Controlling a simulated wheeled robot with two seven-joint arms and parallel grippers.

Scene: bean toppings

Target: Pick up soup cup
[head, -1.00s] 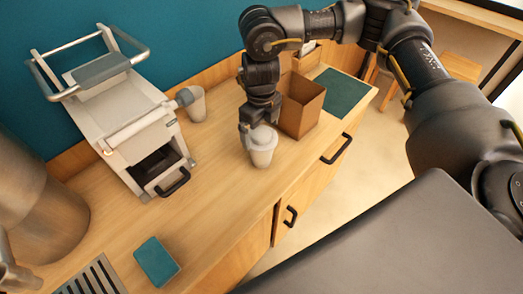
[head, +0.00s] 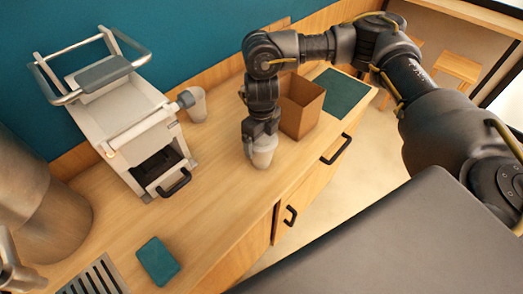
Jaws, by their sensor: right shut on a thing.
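A pale soup cup (head: 262,157) stands on the wooden counter, in front of the brown paper bag. My right gripper (head: 262,143) points down over it and is shut on the cup near its top; the fingers hide part of the rim. The cup looks upright, and I cannot tell whether its base still touches the counter. A second pale cup (head: 194,104) stands by the wall, next to the machine.
An open brown bag (head: 301,108) stands just behind the held cup, with a green mat (head: 341,93) to its right. A white-grey machine (head: 124,112) stands at left. A teal block (head: 158,261) and a slotted grate (head: 95,278) are in front. The counter's middle is clear.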

